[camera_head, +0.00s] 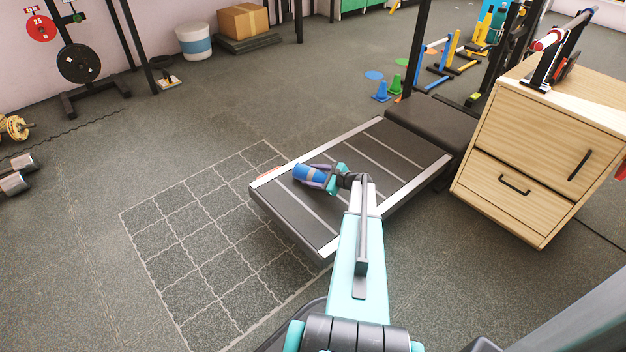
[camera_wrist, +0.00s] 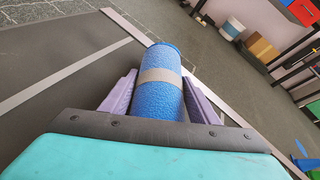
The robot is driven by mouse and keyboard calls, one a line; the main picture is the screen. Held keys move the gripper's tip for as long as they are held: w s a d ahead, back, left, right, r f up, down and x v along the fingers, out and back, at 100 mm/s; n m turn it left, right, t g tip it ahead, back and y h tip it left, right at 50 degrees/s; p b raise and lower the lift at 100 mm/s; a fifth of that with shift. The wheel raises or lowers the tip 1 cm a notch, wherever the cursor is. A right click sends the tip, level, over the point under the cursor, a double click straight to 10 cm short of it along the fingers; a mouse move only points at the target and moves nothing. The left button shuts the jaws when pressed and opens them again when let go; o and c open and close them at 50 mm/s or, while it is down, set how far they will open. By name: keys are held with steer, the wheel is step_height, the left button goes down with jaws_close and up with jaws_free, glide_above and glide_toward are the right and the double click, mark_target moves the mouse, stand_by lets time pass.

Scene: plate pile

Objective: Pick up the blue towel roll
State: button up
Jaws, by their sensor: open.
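The blue towel roll (camera_head: 310,173) lies on the dark platform with pale stripes (camera_head: 371,160) in the head view. It is blue with a grey-beige band around its middle. In the wrist view the towel roll (camera_wrist: 161,86) points away from the camera, between the two purple fingers. My gripper (camera_head: 314,176) is open around the roll, one finger on each side. In the wrist view my gripper (camera_wrist: 160,95) hides the near end of the roll. I cannot tell whether the fingers touch it.
A wooden cabinet (camera_head: 540,150) stands right of the platform. A dark padded block (camera_head: 432,122) sits at its far end. Blue and green cones (camera_head: 381,91) stand behind. Dumbbells (camera_head: 14,183) lie far left. The floor left of the platform is clear.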

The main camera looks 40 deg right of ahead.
mark_target(303, 167)
steer(key=shift+w+f, duration=0.15)
steer(key=shift+w, duration=0.15)
stand_by(0.4)
steer(key=c, duration=0.8)
steer(key=shift+r+p, duration=0.5)
steer(key=shift+r, duration=0.45)
step_height(303, 167, up, 2)
steer(key=shift+r+p, duration=0.2)
steer(key=shift+p, duration=0.4)
steer(key=s+d+p, duration=0.1)
steer(key=s, duration=0.4)
steer(key=s+d+p, duration=0.1)
steer(key=s, duration=0.4)
steer(key=s+d+p, duration=0.1)
steer(key=s, duration=0.4)
steer(key=shift+s+r+p, duration=0.3)
steer(key=shift+s+r, duration=0.05)
steer(key=shift+r, duration=0.05)
